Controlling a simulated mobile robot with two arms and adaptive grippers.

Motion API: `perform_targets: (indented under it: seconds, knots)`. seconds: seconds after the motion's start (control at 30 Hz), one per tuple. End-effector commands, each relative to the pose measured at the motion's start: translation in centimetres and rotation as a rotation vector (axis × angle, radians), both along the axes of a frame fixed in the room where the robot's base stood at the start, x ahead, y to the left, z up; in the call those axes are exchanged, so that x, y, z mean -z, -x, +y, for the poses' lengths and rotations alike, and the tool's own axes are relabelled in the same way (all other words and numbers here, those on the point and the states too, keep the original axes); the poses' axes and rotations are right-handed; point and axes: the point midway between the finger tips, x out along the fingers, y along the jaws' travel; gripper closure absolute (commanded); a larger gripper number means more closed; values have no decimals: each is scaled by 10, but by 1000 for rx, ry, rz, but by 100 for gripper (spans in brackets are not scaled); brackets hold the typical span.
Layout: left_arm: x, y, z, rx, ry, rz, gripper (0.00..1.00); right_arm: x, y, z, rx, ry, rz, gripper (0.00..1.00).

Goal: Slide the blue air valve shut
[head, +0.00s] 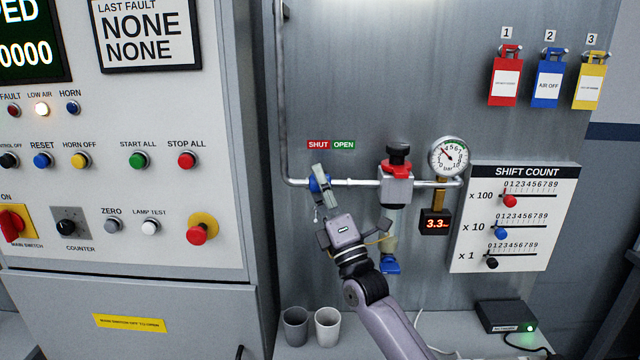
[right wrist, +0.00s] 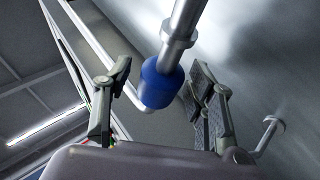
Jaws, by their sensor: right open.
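The blue air valve (head: 314,184) is a short blue sleeve on the thin pale pipe on the grey wall. It sits below the red SHUT label (head: 318,145), which is left of the green OPEN label (head: 343,145). My right gripper (head: 321,194) is at the sleeve and hides part of it. In the right wrist view the blue sleeve (right wrist: 158,88) is between the two open fingers of the right gripper (right wrist: 163,78). Gaps show on both sides, though contact at the right finger is hard to judge. My left gripper is not in view.
Right along the pipe are a red and black regulator (head: 396,170), a round gauge (head: 448,156) and a 3.3 display (head: 436,223). A control cabinet (head: 170,245) stands left, its LOW AIR lamp (head: 42,109) lit. Two cups (head: 327,326) stand below.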

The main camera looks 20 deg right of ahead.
Motion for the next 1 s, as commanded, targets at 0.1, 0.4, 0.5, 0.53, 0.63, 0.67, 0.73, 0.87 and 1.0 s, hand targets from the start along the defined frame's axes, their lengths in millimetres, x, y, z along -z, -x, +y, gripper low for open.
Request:
perform_targets:
  seconds: [0.1, 0.4, 0.5, 0.53, 0.63, 0.67, 0.73, 0.87, 1.0]
  knots:
    - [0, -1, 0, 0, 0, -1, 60, 9, 8, -2, 1, 0, 2, 49]
    - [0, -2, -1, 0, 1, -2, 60, 50, 54, -14, 1, 0, 3, 49]
    - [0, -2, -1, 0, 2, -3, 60, 62, 68, -17, 0, -1, 4, 49]
    - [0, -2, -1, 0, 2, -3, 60, 64, 71, -18, 1, 0, 3, 49]
    - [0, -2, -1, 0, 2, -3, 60, 72, 80, -21, 0, -1, 2, 49]
    - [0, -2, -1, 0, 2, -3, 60, 74, 82, -21, 1, 0, 2, 49]
    - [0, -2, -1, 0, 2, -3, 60, 76, 85, -22, 0, 0, 0, 49]
    - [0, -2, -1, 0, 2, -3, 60, 78, 88, -22, -1, -1, 0, 49]
    - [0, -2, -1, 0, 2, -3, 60, 78, 87, -22, -1, -1, 0, 49]
